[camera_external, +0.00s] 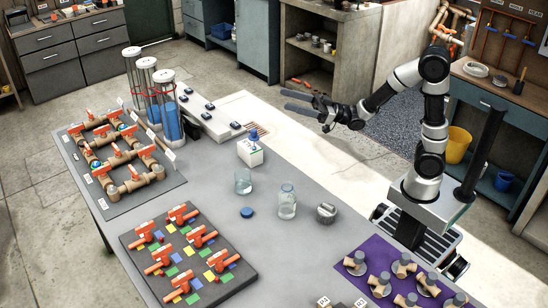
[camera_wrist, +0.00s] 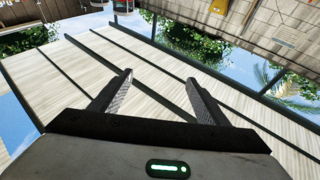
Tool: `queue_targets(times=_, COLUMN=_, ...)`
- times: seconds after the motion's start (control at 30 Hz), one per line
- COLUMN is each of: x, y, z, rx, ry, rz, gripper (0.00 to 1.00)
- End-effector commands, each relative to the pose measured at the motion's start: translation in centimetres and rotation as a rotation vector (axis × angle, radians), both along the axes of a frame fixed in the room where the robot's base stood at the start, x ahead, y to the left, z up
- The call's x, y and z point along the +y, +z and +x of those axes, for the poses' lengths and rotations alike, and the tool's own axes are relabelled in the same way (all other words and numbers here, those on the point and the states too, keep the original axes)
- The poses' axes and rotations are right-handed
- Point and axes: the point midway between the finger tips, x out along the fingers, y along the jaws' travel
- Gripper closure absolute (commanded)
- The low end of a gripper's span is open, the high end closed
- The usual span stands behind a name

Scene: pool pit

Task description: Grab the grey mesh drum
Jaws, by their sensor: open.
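A small grey metallic drum (camera_external: 326,213), which looks like the grey mesh drum, sits on the grey table (camera_external: 300,250) in the external view. It stands to the right of a clear glass jar (camera_external: 287,203); its mesh is too small to make out. My gripper (camera_external: 287,100) is raised well above and behind the drum, past the table's far right edge, with its fingers pointing left. In the wrist view my gripper (camera_wrist: 159,76) is open, with nothing between its fingers. The drum does not show in the wrist view.
A valve board (camera_external: 240,280) lies at the front, and a purple mat (camera_external: 350,258) with pipe fittings lies at right. Table around the drum is clear.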

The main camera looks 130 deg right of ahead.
Motion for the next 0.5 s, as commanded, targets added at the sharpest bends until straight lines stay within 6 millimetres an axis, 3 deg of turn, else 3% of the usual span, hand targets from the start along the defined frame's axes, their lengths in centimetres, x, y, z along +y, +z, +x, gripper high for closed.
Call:
queue_targets(times=0.07, x=0.0, y=1.8, z=0.6, rx=0.017, ry=0.001, rz=0.007, gripper=0.31)
queue_targets(times=0.33, x=-0.9, y=0.2, z=6.6, rx=0.255, ry=-0.013, rz=0.113, gripper=0.31)
queue_targets(times=0.5, x=-0.1, y=-1.0, z=10.6, rx=0.452, ry=-0.006, rz=0.185, gripper=0.31)
